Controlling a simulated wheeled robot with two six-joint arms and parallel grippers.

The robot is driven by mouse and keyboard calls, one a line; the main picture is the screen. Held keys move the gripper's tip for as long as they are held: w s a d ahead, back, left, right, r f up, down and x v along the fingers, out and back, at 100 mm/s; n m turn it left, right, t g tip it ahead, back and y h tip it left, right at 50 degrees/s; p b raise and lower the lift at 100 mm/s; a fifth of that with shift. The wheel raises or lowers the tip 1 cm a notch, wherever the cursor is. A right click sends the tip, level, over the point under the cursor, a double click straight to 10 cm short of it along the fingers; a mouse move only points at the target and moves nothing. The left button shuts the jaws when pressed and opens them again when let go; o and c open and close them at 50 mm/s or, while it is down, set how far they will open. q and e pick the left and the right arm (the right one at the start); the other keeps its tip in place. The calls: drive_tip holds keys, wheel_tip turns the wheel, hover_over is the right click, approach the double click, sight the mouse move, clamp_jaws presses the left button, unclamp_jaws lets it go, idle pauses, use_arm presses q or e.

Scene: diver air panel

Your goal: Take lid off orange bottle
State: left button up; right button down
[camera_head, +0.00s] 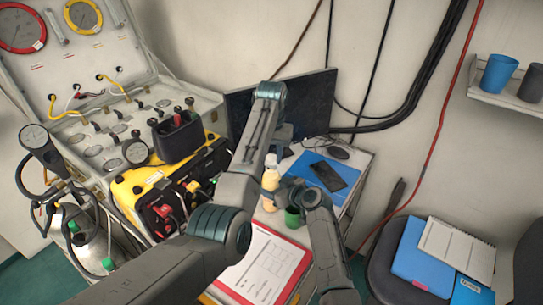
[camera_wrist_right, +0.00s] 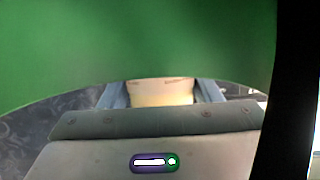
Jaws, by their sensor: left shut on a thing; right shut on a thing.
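The pale orange bottle (camera_head: 269,181) stands upright on the desk in the head view, left of a dark green cup. Its whitish lid (camera_head: 271,160) is at the top; I cannot tell whether a gap parts them. My left gripper (camera_head: 277,150) reaches down from above and is shut on the lid, mostly hidden by its own arm. My right gripper (camera_head: 277,189) comes from the right and is shut on the bottle's body. In the right wrist view the bottle (camera_wrist_right: 160,92) shows as a pale patch between the fingers of my right gripper (camera_wrist_right: 160,98).
The green cup (camera_head: 293,217) stands close under my right gripper; a large green surface (camera_wrist_right: 140,40) fills the top of the wrist view. A red clipboard (camera_head: 262,262), blue folder (camera_head: 312,166) with a dark phone, mouse (camera_head: 339,153) and monitor (camera_head: 310,100) crowd the desk. A yellow case (camera_head: 140,182) stands left.

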sight(271, 158)
drive_tip(key=shift+r, duration=0.1)
use_arm(q)
drive_tip(key=shift+r, duration=2)
use_arm(e)
drive_tip(key=shift+c, duration=1.9)
unclamp_jaws()
drive_tip(key=shift+s, duration=0.1)
